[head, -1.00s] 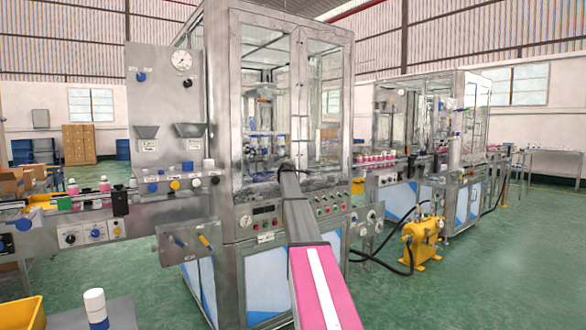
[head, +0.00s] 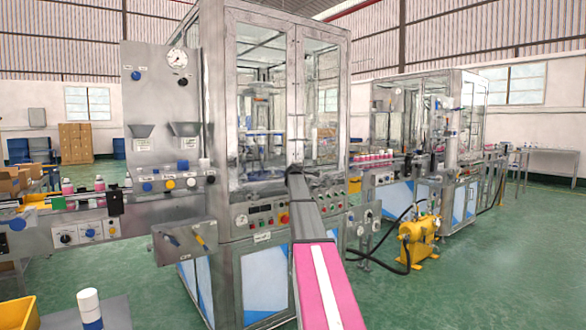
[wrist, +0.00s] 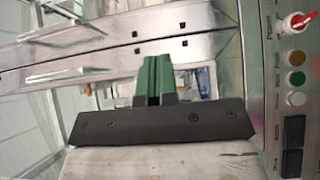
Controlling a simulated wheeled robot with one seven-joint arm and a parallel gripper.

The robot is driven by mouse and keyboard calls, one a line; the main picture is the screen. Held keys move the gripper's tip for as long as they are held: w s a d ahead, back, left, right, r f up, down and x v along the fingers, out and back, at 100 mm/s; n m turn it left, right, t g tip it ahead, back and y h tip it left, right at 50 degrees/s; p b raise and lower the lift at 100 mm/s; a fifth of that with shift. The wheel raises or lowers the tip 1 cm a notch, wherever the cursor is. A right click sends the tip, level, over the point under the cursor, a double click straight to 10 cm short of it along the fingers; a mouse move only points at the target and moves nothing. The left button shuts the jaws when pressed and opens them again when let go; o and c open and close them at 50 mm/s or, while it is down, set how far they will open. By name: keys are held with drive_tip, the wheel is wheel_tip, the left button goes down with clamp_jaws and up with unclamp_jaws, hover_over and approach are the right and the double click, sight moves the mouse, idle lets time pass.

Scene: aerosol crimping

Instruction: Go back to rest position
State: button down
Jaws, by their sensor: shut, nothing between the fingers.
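My gripper (wrist: 154,68) shows in the wrist view as two green fingers side by side above a wide dark plate. The fingers are together, with nothing held between them. Bare metal surfaces of a machine lie beyond them. In the head view my arm reaches forward to the front of the crimping machine (head: 222,110), a tall steel cabinet with glass panels. The gripper itself is hidden there behind the far end of the arm.
A panel (wrist: 294,75) with a red switch and coloured buttons stands close on the right in the wrist view. A white-capped can (head: 90,308) stands on a grey table at lower left, beside a yellow bin (head: 16,312). A yellow pump (head: 418,240) stands on open green floor at right.

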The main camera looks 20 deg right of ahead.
drive_tip(key=s+a+f+m+g+y, duration=0.1)
drive_tip(key=s+a+f+m+g, duration=0.1)
drive_tip(key=s+a+f, duration=0.7)
drive_tip(key=s+a+f+m+g+y, duration=0.3)
drive_tip(key=s+f, duration=0.4)
drive_tip(key=f, duration=0.7)
drive_tip(key=s+a+f+m+g, duration=0.2)
drive_tip(key=s+a+f, duration=0.55)
drive_tip(key=f, duration=0.35)
drive_tip(key=s+a+f+m+g+y, duration=0.1)
drive_tip(key=s+a+f+g+y, duration=0.1)
drive_tip(key=s+a+f, duration=0.4)
drive_tip(key=s+a+f+m+g+y, duration=0.1)
drive_tip(key=s+a+f, duration=0.5)
drive_tip(key=s, duration=0.9)
drive_tip(key=s+a+f+m+g+y, duration=0.2)
drive_tip(key=s+a+f+g, duration=0.3)
drive_tip(key=s, duration=0.5)
drive_tip(key=shift+s+a+f+m+y, duration=0.25)
drive_tip(key=shift+a+f+m+y, duration=0.05)
drive_tip(key=shift+a+f, duration=0.3)
